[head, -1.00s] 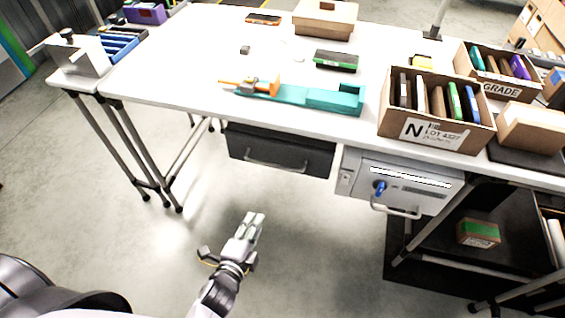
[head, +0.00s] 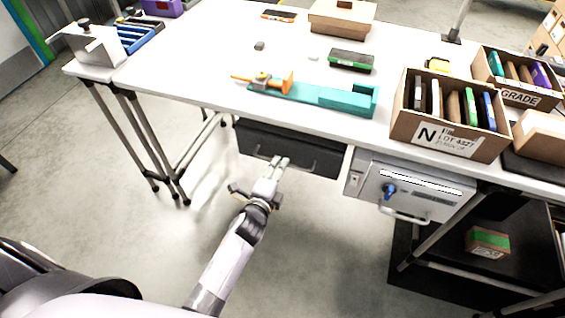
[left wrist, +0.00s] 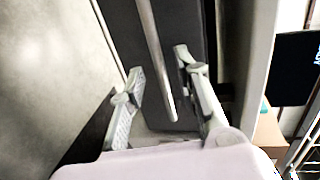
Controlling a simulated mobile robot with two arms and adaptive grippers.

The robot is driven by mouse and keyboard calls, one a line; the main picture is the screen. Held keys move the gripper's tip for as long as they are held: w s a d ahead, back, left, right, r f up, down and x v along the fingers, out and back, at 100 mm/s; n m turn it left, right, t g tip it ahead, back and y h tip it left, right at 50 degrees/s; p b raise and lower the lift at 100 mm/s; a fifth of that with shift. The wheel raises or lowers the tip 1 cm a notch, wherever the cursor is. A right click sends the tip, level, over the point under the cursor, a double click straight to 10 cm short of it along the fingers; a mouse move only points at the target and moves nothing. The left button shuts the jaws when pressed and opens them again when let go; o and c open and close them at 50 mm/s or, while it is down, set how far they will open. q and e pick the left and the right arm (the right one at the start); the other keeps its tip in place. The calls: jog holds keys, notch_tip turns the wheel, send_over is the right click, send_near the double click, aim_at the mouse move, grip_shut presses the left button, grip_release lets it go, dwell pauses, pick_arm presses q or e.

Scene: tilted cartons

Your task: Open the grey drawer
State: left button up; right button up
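A dark grey drawer (head: 325,158) hangs under the table's left part, shut, with a bar handle (head: 303,170) across its front. A light grey metal drawer (head: 436,187) hangs to its right, also shut, with a blue key or knob (head: 389,190) and a bar handle (head: 403,216). My left gripper (head: 281,163) is open at the dark drawer's handle. In the left wrist view the gripper (left wrist: 160,65) has its fingers apart, and the handle bar (left wrist: 156,60) shows between them, not gripped. The dark drawer front (left wrist: 190,18) is behind it. My right gripper is out of view.
The white table (head: 205,75) carries a teal fixture (head: 345,97), a carton of boards marked N (head: 440,137) and other boxes. Table legs (head: 145,140) stand at the left. A dark lower shelf (head: 455,245) holds a small box (head: 487,241). The floor before the drawers is clear.

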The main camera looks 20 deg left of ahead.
pick_arm(q)
jog(key=shift+x, duration=1.75)
jog(key=shift+c, duration=0.6)
grip_shut()
